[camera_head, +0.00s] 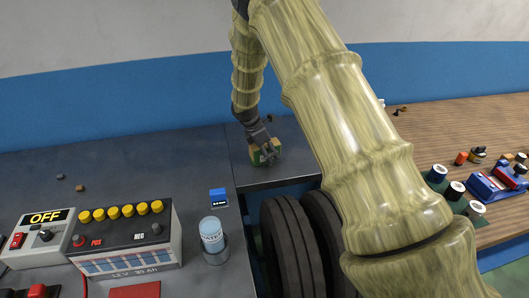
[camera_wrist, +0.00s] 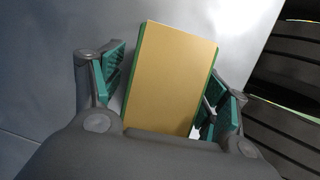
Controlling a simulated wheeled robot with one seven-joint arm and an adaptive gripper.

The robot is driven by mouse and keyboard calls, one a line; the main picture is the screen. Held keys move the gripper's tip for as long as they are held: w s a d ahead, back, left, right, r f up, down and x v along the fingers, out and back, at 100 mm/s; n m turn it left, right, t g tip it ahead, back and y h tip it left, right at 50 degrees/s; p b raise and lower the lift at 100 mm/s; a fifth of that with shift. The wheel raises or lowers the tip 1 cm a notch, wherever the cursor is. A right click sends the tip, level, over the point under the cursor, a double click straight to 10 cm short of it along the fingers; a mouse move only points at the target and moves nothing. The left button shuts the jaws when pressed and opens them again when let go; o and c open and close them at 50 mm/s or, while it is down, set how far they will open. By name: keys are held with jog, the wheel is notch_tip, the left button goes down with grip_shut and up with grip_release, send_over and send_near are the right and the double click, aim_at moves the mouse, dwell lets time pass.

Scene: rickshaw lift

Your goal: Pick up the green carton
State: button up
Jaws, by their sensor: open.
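The green carton (camera_head: 257,157) stands on the dark grey surface in the head view, just right of a seam and near the surface's front edge. In the wrist view the carton (camera_wrist: 172,75) shows a tan face with green sides. My gripper (camera_head: 265,152) is right at the carton. In the wrist view my open gripper (camera_wrist: 170,88) has one teal-padded finger on each side of the carton. A gap shows at the left finger; contact on the right cannot be told. The carton's near end is hidden by the gripper's body.
Black wheels (camera_head: 291,245) stand just in front of the carton's surface. A bottle (camera_head: 212,241), a small blue box (camera_head: 218,197) and a battery (camera_head: 126,238) are to the left. Spools and a blue-red device (camera_head: 497,185) lie on the wooden table at right. Grey surface behind the battery is mostly clear.

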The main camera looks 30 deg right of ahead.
jog(key=shift+f, duration=0.25)
dwell(0.4)
jog(key=c, duration=1.3)
